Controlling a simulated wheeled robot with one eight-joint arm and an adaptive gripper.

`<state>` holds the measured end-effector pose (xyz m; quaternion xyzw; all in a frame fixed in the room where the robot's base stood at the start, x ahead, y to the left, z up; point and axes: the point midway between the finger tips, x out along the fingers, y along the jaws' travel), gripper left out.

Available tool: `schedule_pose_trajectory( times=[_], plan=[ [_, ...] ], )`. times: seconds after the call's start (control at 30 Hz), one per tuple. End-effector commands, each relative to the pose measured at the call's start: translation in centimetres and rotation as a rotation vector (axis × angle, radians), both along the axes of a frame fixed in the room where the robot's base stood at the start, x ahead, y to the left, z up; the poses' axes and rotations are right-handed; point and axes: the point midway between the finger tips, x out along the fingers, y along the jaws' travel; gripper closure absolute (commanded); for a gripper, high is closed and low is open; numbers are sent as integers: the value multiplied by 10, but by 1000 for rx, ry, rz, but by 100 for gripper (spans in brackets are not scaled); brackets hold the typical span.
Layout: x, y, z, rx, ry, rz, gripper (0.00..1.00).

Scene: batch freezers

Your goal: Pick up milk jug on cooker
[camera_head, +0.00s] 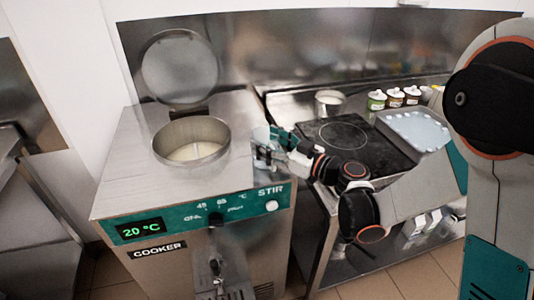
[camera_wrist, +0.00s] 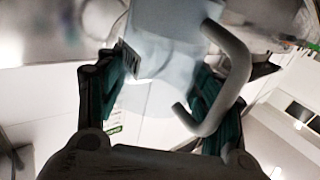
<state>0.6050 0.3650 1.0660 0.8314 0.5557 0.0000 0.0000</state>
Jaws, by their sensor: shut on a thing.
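The milk jug (camera_wrist: 165,60) is pale, bluish and see-through, with a grey curved handle (camera_wrist: 238,70) on the right in the wrist view. My gripper (camera_wrist: 155,85) is shut on the jug's body, with one dark-and-teal finger on each side. In the head view a small pale part of the jug (camera_head: 261,134) shows at my gripper (camera_head: 273,148). They are over the right side of the cooker (camera_head: 125,180), right of its round open pot (camera_head: 192,126). I cannot tell whether the jug still touches the cooker top.
The cooker's round lid (camera_head: 180,67) stands raised behind the pot. To the right are a black hob (camera_head: 352,150), a steel pot (camera_head: 329,96), small bottles (camera_head: 395,97) and a tray (camera_head: 417,130). The cooker's front left top is clear.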

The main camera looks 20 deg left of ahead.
Motion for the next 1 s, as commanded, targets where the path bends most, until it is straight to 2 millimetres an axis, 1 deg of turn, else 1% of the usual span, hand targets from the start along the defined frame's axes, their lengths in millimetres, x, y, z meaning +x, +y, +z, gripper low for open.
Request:
schedule_pose_trajectory(
  times=[0.33,0.57,0.77,1.0],
  plan=[
    [0,0,1,0,0,0,68],
    [0,0,10,0,0,0,68],
    [0,0,26,0,0,0,68],
    [0,0,54,0,0,0,68]
  ],
)
